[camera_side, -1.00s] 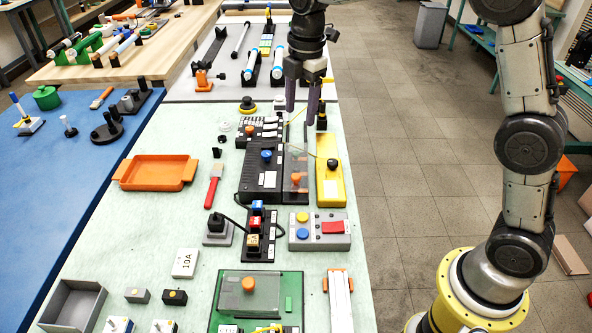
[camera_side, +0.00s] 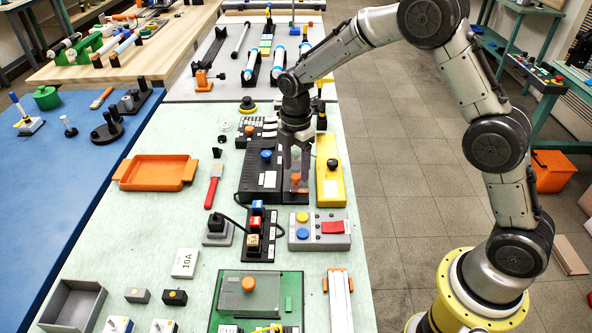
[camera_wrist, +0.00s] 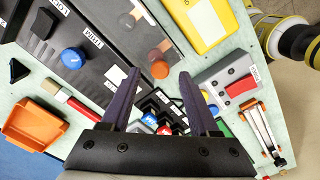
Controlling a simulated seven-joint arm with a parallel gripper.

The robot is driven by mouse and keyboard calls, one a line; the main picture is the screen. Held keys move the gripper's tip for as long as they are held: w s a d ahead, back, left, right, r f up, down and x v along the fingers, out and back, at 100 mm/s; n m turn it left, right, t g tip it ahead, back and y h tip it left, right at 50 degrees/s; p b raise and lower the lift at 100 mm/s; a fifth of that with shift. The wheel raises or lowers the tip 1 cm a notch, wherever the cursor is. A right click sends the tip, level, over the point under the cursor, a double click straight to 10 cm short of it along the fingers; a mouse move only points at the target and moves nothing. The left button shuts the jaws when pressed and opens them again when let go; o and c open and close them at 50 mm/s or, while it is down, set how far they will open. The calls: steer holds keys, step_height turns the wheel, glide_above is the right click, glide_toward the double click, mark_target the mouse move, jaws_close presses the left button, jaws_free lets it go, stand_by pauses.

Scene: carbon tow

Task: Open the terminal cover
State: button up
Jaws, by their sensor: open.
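A see-through cover (camera_side: 289,188) with an orange knob (camera_side: 295,179) lies beside the black unit with a blue knob. In the wrist view the cover (camera_wrist: 135,35) is a smoky panel, and its orange knob (camera_wrist: 160,69) shows between my fingertips. My gripper (camera_side: 296,163) points down over this cover, open and empty. It also shows in the wrist view (camera_wrist: 159,73). Whether the fingers reach down to the knob's level I cannot tell. Another clear cover (camera_side: 262,300) with an orange knob (camera_side: 249,285) sits on a green board nearer the camera. Both covers look shut.
The black unit (camera_side: 262,180) is left of my gripper and a yellow box (camera_side: 330,185) with a black knob is close on the right. A grey switch box (camera_side: 319,232) and a black block with coloured switches (camera_side: 258,235) stand nearer the camera.

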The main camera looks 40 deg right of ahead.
steer(key=shift+f, duration=0.9)
jaws_close()
stand_by(0.9)
